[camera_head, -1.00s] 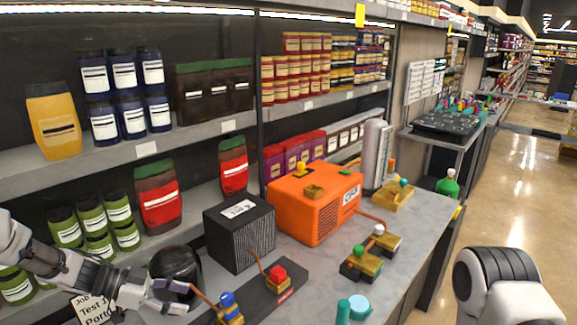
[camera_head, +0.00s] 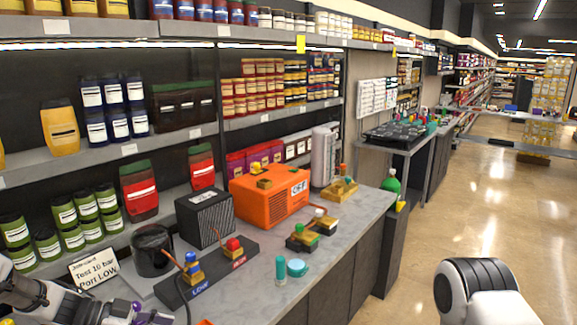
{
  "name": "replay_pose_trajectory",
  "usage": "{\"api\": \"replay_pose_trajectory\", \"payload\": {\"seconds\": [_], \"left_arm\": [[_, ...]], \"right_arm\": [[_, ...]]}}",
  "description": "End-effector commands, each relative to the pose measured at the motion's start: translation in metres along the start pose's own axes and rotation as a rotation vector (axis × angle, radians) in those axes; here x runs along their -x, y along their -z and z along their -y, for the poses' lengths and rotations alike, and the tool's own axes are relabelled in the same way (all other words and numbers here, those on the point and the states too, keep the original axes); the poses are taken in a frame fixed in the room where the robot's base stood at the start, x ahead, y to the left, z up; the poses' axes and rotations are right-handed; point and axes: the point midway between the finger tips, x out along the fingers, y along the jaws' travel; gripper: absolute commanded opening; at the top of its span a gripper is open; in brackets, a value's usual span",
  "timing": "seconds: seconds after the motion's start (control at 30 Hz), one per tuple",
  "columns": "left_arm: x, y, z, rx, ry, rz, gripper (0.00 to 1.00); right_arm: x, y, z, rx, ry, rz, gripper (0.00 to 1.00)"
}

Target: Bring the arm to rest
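My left gripper (camera_head: 150,316) is at the bottom left edge of the view, low in front of the bench. Its fingers are partly cut off by the frame, so I cannot tell how far apart they are. My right arm (camera_head: 478,290) shows only as a white and black link at the lower right; its gripper is out of view. The orange vacuum pump (camera_head: 268,207) stands on the grey bench (camera_head: 345,238) with a sign reading OFF.
A black port block (camera_head: 222,276) with blue and red fittings, a dark round pot (camera_head: 151,250), a black box (camera_head: 205,217) and a job card (camera_head: 94,269) stand on the bench. The aisle floor at right is clear.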

Motion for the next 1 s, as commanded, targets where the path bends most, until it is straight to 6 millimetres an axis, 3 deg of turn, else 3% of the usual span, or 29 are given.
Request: {"api": "replay_pose_trajectory", "payload": {"seconds": [0.27, 0.47, 0.57, 0.7, 0.77, 0.83, 0.9, 1.0], "left_arm": [[-0.057, -0.039, -0.044, 0.109, -0.11, 0.047, 0.55], [-0.117, -0.068, -0.092, 0.359, -0.108, 0.046, 0.55], [-0.146, -0.089, -0.12, 0.523, -0.057, 0.067, 0.55], [-0.176, -0.14, -0.17, 0.79, 0.093, 0.175, 0.55], [-0.178, -0.168, -0.196, 0.905, 0.19, 0.264, 0.55], [-0.168, -0.201, -0.227, 1.019, 0.318, 0.395, 0.55], [-0.145, -0.228, -0.255, 1.103, 0.452, 0.538, 0.55], [-0.104, -0.251, -0.282, 1.178, 0.622, 0.713, 0.55]], "right_arm": [[-0.01, 0.001, 0.0, 0.001, 0.0, -0.002, 0.61], [-0.017, 0.001, 0.0, 0.001, 0.0, -0.001, 0.61], [-0.021, 0.001, 0.0, 0.001, 0.0, -0.001, 0.61], [-0.028, 0.001, 0.0, 0.001, 0.0, -0.002, 0.61], [-0.03, 0.001, 0.0, 0.001, 0.0, -0.002, 0.61], [-0.032, 0.001, 0.0, 0.001, 0.0, -0.002, 0.61], [-0.033, 0.001, 0.0, 0.001, 0.0, -0.002, 0.61], [-0.031, 0.001, 0.0, 0.001, 0.0, -0.001, 0.61]]}}
